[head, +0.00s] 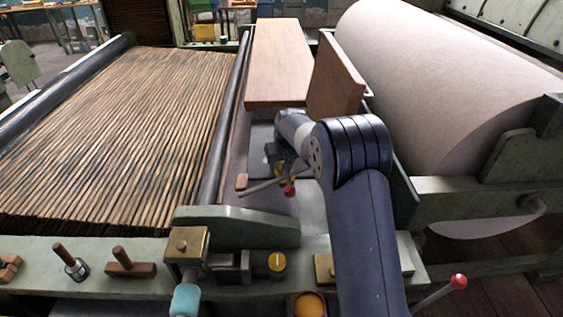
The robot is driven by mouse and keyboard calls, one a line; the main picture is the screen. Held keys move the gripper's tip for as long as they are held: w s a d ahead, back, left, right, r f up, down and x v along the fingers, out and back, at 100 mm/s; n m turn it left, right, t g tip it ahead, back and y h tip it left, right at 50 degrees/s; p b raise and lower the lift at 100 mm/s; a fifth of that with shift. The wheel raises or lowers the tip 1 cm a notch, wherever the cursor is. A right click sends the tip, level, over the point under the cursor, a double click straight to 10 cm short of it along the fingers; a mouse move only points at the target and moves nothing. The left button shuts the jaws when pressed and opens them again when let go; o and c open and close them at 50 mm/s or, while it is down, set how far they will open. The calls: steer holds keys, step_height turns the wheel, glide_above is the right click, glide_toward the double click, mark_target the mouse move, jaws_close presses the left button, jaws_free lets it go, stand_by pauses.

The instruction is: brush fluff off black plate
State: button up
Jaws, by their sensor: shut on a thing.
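My gripper (281,167) is low over the narrow channel between the slatted bed and the big roll. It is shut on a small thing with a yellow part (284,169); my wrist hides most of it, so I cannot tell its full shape. A dark flat plate (261,138) shows in part just left of my wrist, and I cannot tell whether it is the black plate. No fluff can be made out on it. I cannot tell whether the held thing touches the surface below.
A wooden board (280,60) lies behind my gripper, and another (335,77) stands tilted beside it. A grey rod (262,187) and red knob (289,190) are close to the gripper. The slatted bed (120,130) is left, the large roll (440,90) right.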

steer(key=shift+s, duration=0.1)
steer(key=shift+r+p, duration=2.05)
steer(key=shift+r, duration=1)
steer(key=shift+r+p, duration=1.15)
steer(key=shift+r, duration=0.4)
